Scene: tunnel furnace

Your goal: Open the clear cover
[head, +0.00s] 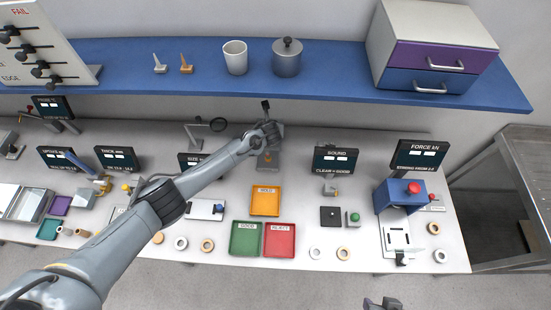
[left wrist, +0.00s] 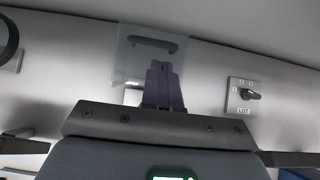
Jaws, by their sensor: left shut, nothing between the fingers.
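The clear cover (left wrist: 136,54) is a see-through upright panel with a dark rounded handle slot (left wrist: 152,44) near its top, in the left wrist view. It looks closed, though its hinge is not visible. My left gripper (left wrist: 163,68) is shut and empty. Its fingertips overlap the cover's lower middle, just below the slot; I cannot tell whether they touch. In the head view my left gripper (head: 270,130) reaches to the back of the bench, and the cover cannot be made out there. A part of my right gripper (head: 383,303) shows at the bottom edge, clear of the bench.
A LOT switch plate (left wrist: 242,96) is on the wall right of the cover. A blue shelf (head: 330,88) with a cup (head: 235,57) and lidded pot (head: 287,58) overhangs the back. Yellow (head: 265,213), green (head: 244,253) and red (head: 280,255) trays lie in front.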

